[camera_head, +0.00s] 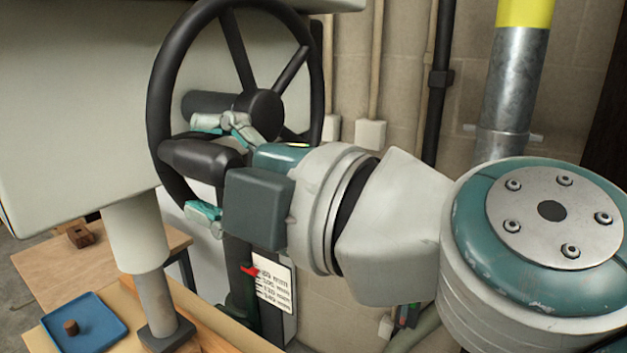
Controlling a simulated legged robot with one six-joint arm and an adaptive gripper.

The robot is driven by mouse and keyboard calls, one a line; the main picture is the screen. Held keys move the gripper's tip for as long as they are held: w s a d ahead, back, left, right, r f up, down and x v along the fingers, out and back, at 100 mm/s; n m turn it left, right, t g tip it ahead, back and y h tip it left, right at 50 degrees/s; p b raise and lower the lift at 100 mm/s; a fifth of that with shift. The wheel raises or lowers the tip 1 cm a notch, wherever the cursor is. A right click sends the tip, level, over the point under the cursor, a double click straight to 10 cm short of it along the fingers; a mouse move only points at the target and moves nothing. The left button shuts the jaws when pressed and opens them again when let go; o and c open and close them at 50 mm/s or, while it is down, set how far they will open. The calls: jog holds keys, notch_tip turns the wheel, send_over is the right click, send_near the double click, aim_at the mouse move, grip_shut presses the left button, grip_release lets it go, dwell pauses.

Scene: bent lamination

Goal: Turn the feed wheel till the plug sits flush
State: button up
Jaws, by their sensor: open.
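The feed wheel (258,112) is a black spoked handwheel on the side of a pale machine body, in the upper left-centre. A thick black grip stands out at its lower left rim. My gripper (207,168) is open, with one finger above this grip and one below. I cannot tell whether either finger touches it. A small brown cylinder (70,327), perhaps the plug, stands in a blue tray (98,335) at lower left. A pale ram (137,240) comes down from the machine to a dark square foot (167,335). What lies under the foot is hidden.
A red pointer (250,271) sits near the top of a white millimetre scale (275,288). Pipes run up the back wall. My own arm fills the right side.

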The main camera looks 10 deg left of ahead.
jog(key=v, duration=1)
jog(key=shift+s+d, duration=0.2)
jog(key=shift+d, duration=0.1)
jog(key=shift+f, duration=0.15)
dwell(0.3)
